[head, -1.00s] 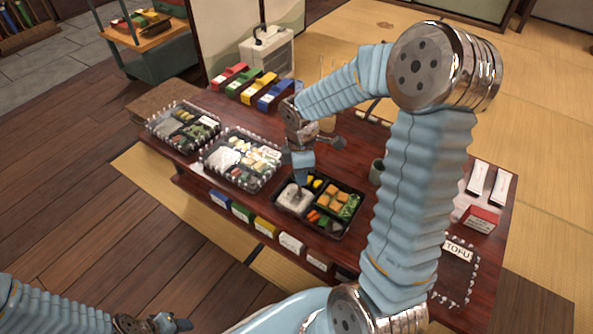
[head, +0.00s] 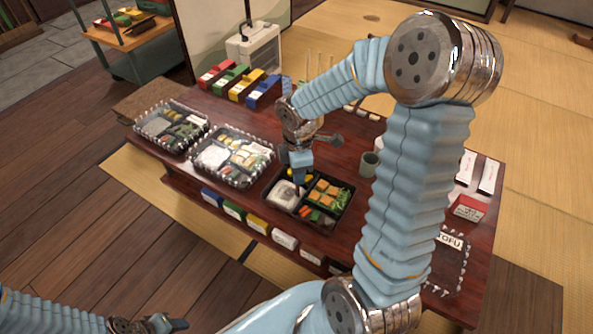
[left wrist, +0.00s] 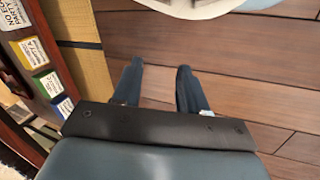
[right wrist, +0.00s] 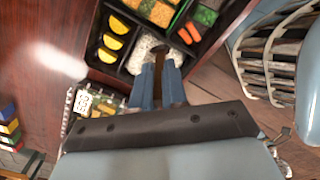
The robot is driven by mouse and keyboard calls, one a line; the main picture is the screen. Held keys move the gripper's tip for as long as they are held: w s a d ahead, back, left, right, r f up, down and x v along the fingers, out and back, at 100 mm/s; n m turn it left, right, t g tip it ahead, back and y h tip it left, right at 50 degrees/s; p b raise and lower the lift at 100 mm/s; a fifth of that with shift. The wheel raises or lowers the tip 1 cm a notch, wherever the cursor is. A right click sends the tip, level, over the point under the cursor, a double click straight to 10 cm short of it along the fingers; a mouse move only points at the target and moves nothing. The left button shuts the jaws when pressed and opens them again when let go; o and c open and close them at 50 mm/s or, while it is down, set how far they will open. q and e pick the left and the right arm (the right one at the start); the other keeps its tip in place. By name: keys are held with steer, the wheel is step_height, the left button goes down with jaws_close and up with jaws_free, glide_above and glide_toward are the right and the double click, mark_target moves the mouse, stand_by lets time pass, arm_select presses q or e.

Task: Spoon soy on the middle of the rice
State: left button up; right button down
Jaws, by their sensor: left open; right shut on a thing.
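The open black bento box (head: 322,226) sits on the low table, with white rice (head: 283,194) in its left compartment. The rice (right wrist: 140,58) also shows in the right wrist view, with a dark patch by the held thing's end. My right gripper (head: 301,181) is low over the rice side, pointing down. It is shut on a thin brown thing, likely the spoon (right wrist: 159,76), seen between the fingers in the right wrist view. I cannot tell whether its end touches the rice or whether soy is on it. My left gripper (left wrist: 156,88) is open and empty, away from the table above the floor.
Two lidded bento boxes (head: 232,157) (head: 171,128) stand left on the table. Coloured holders (head: 247,88) line the back. A green cup (head: 369,164) stands right of the open box. A red-and-white box (head: 469,208) and a tofu pack (head: 447,262) are at the right end.

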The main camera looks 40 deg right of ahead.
steer(key=shift+r+p, duration=0.3)
steer(key=shift+r, duration=0.05)
step_height(320, 180, up, 2)
steer(key=shift+r+p, duration=0.2)
steer(key=shift+p, duration=0.85)
step_height(320, 180, up, 4)
steer(key=p, duration=0.3)
steer(key=shift+p, duration=0.3)
steer(key=shift+f, duration=0.1)
